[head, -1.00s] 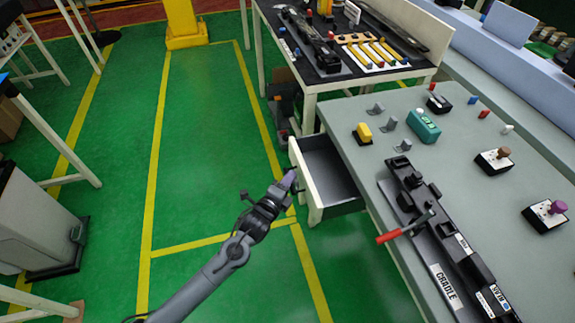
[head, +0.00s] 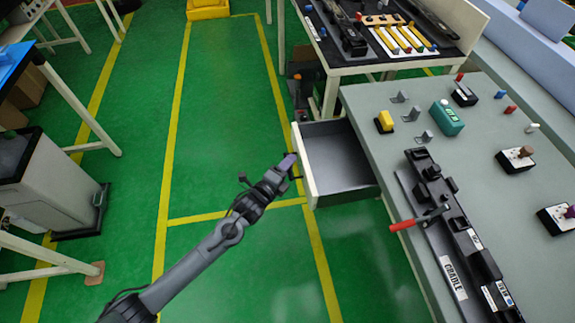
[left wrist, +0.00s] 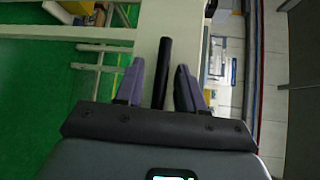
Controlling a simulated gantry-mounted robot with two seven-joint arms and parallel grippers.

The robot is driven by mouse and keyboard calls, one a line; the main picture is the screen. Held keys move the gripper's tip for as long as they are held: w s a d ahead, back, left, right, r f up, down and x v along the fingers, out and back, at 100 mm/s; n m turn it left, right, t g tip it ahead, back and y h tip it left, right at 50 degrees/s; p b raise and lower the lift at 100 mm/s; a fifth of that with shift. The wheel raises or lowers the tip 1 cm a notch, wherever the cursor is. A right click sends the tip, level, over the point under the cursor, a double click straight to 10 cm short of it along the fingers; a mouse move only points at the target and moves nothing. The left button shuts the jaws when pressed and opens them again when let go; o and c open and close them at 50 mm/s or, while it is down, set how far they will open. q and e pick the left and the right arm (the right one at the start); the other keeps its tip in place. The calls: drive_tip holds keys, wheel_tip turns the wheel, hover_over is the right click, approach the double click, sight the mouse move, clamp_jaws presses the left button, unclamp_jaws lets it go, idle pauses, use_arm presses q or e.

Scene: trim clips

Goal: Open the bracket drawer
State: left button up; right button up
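The drawer (head: 340,160) stands out from the left side of the grey-topped workbench, pulled open, with a cream front panel (head: 306,170) and a dark interior that looks empty. My left gripper (head: 287,166) is at the outer face of that panel. In the left wrist view, the black bar handle (left wrist: 165,72) lies between the two purple-grey fingers of my left gripper (left wrist: 160,72). The fingers stand apart with a visible gap on the left side of the bar and a narrow one on the right. My right gripper is not in view.
The workbench top (head: 380,150) holds a black cradle fixture (head: 450,235) with a red-handled tool (head: 415,222), grey clips, a yellow block (head: 384,122) and a teal box (head: 446,118). A grey bin (head: 45,190) stands at left. The green floor left of the drawer is clear.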

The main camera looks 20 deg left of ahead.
use_arm(q)
drive_tip(key=shift+s, duration=0.15)
drive_tip(key=shift+s, duration=0.25)
drive_tip(key=p+v, duration=0.3)
drive_tip(key=v, duration=0.7)
